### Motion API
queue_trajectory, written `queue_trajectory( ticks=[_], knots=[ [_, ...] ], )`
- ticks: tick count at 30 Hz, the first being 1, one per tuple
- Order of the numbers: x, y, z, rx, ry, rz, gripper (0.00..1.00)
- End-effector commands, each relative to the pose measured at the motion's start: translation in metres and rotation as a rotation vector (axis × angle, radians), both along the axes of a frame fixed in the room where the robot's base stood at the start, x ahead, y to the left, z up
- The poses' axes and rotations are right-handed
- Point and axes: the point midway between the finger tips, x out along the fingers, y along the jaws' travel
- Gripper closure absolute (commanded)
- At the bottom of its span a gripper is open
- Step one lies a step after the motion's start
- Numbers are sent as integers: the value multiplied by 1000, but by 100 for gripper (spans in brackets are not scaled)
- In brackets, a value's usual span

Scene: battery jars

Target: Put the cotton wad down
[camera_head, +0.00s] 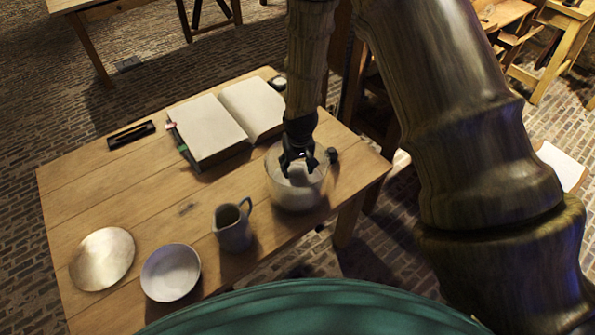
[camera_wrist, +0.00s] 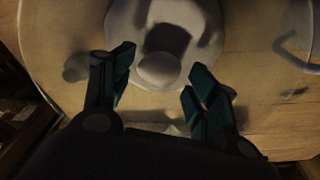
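A rounded glass jar (camera_head: 296,192) stands near the table's right edge. My gripper (camera_head: 298,168) points down at its mouth, with the fingertips at or just inside the rim. In the wrist view my gripper (camera_wrist: 158,88) has its two dark teal fingers spread apart. A pale rounded lump (camera_wrist: 158,70), which looks like the cotton wad, lies beyond and between the fingertips, with no visible contact on either finger. It sits against a whitish shape with a dark patch behind it. Whether it rests on the jar's bottom is hard to tell in the dim light.
On the wooden table (camera_head: 150,195) are a grey jug (camera_head: 233,228) left of the jar, a white bowl (camera_head: 171,272), a pale round disc (camera_head: 102,258), an open book (camera_head: 212,128) and a black tray (camera_head: 131,134). A small dark object (camera_head: 332,155) is right of the jar.

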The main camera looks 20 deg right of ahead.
Motion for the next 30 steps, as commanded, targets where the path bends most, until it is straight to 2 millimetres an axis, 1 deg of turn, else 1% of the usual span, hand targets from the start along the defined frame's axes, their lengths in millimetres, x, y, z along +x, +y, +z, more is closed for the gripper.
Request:
queue_trajectory(
  ticks=[15, 21, 24, 30],
  knots=[
    [-7, 0, 57, 0, -5, -1, 42],
    [-10, 0, 77, 1, -4, -1, 42],
    [-11, 0, 84, 0, -3, 0, 42],
    [-13, 0, 92, 1, -3, 0, 42]
  ],
)
